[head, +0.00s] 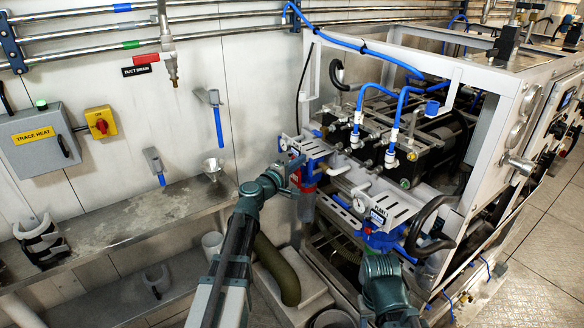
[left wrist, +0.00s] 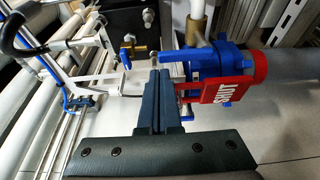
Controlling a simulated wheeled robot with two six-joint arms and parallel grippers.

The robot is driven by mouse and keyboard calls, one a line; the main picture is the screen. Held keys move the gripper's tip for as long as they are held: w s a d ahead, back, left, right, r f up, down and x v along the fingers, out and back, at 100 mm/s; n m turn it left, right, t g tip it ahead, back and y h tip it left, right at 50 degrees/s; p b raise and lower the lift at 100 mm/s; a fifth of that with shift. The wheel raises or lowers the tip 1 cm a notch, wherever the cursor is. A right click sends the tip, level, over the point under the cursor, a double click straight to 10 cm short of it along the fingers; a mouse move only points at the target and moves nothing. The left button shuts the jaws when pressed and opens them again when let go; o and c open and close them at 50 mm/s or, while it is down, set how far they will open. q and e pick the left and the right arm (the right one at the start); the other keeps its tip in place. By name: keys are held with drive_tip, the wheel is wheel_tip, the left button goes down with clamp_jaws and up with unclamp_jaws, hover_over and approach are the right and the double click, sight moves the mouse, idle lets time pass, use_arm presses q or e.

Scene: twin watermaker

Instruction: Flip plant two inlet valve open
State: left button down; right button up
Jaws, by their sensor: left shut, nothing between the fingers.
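A blue valve body (left wrist: 215,60) with a red tag (left wrist: 218,92) reading SHUT shows large in the left wrist view. In the head view, a blue and red valve assembly (head: 312,172) sits under a gauge plate on the machine's left front. My left gripper (head: 290,178) is beside it. In the left wrist view my left gripper's fingers (left wrist: 160,84) are shut and empty, just left of the red tag. I cannot tell whether they touch it. A second blue assembly (head: 380,240) stands nearer, under a plate that seems to read PLANT 1. My right gripper's fingers are hidden behind its wrist.
The white machine frame (head: 490,110) and blue hoses (head: 392,105) rise behind the valves. A black curved hose (head: 425,230) is at the right assembly. A metal shelf (head: 150,215) runs along the left wall.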

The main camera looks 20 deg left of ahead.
sight(311, 167)
use_arm(q)
drive_tip(key=shift+x, duration=0.9)
drive_tip(key=shift+s+d+m+t+b, duration=0.35)
drive_tip(key=shift+m+b, duration=0.2)
drive_tip(key=shift+m, duration=0.15)
drive_tip(key=m+b, duration=0.1)
drive_tip(key=d+m, duration=0.1)
drive_tip(key=shift+s+f+m+t+h+b, duration=0.15)
drive_tip(key=shift+s+m+t+h+b, duration=0.15)
drive_tip(key=shift+s+h+b, duration=0.1)
drive_tip(key=m+b, duration=0.1)
drive_tip(key=d+m+h, duration=0.1)
drive_tip(key=s+m+b, duration=0.1)
drive_tip(key=m, duration=0.1)
drive_tip(key=shift+d+f+t+b, duration=0.25)
drive_tip(key=shift+d+f+b, duration=0.05)
drive_tip(key=m, duration=0.1)
drive_tip(key=m+h+b, duration=0.1)
drive_tip(key=m, duration=0.1)
drive_tip(key=s+d+f+m+h+b, duration=0.1)
drive_tip(key=shift+m, duration=0.3)
drive_tip(key=m+h+b, duration=0.1)
drive_tip(key=m, duration=0.1)
drive_tip(key=f+m+b, duration=0.1)
drive_tip(key=s+d+m+h+b, duration=0.1)
drive_tip(key=m, duration=0.1)
drive_tip(key=shift+d+f+m+g+h, duration=0.1)
drive_tip(key=shift+f+m+g+h, duration=0.05)
drive_tip(key=shift+m+g+h, duration=0.2)
